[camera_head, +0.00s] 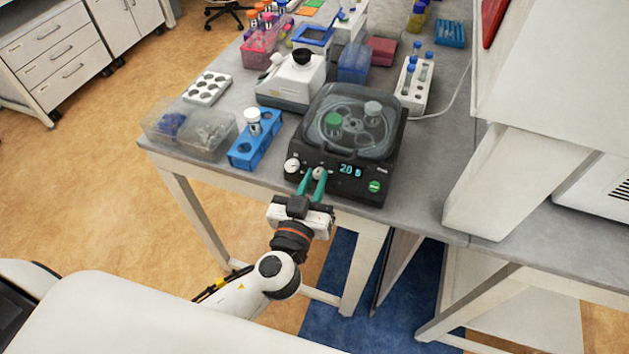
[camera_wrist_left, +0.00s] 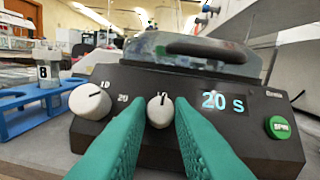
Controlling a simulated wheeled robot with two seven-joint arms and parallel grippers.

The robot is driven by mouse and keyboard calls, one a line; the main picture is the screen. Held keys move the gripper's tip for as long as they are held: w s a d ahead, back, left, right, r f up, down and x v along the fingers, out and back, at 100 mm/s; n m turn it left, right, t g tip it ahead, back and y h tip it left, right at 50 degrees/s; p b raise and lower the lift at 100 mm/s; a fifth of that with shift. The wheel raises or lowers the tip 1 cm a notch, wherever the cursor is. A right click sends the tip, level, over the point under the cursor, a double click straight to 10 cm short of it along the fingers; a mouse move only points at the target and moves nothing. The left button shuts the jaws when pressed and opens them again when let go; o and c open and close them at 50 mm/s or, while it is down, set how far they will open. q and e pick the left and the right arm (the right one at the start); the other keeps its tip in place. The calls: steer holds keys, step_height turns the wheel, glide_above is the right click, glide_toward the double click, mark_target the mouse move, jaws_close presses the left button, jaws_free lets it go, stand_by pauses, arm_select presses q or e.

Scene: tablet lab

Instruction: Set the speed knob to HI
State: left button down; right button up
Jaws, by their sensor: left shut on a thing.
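A black lidded device (camera_head: 343,188) stands at the front edge of the bench, with a display reading 20 s. Its front has two pale knobs. The left knob (camera_wrist_left: 90,102) is free, its dark mark pointing up and right. The middle knob (camera_wrist_left: 160,112) sits between the green fingertips of my left gripper (camera_head: 312,183), which is shut on it; its mark looks near upright. Small labels beside the knobs are hard to read, so I cannot tell which one is for speed. My right gripper is in neither view.
A green button (camera_wrist_left: 280,127) is at the right of the device's front. A blue rack (camera_head: 254,150) with a capped vial stands left of the device, near clear plastic boxes (camera_head: 207,135). Free bench surface lies to the right of the device.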

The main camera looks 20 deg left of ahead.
arm_select(q)
steer(key=m+h, duration=0.2)
steer(key=m, duration=0.1)
steer(key=shift+a, duration=0.15)
steer(key=m+h, duration=0.1)
steer(key=m, duration=0.1)
steer(key=m+h+p, duration=0.1)
steer(key=shift+a+r+m+g+h, duration=0.15)
steer(key=shift+r+m+g+h, duration=0.05)
steer(key=shift+m+g+h, duration=0.2)
steer(key=m+g+h+p, duration=0.1)
steer(key=m+p, duration=0.2)
steer(key=m+g+h+p, duration=0.1)
steer(key=m+p, duration=0.2)
steer(key=p, duration=0.1)
steer(key=m+g+h+p, duration=0.2)
steer(key=m+p, duration=0.1)
steer(key=shift+w+a+r, duration=0.2)
steer(key=shift+a+r, duration=0.15)
steer(key=shift+f+m+g+p, duration=0.2)
steer(key=shift+m+g+p, duration=0.3)
steer(key=shift+m+p, duration=0.5)
steer(key=c, duration=1.3)
jaws_free()
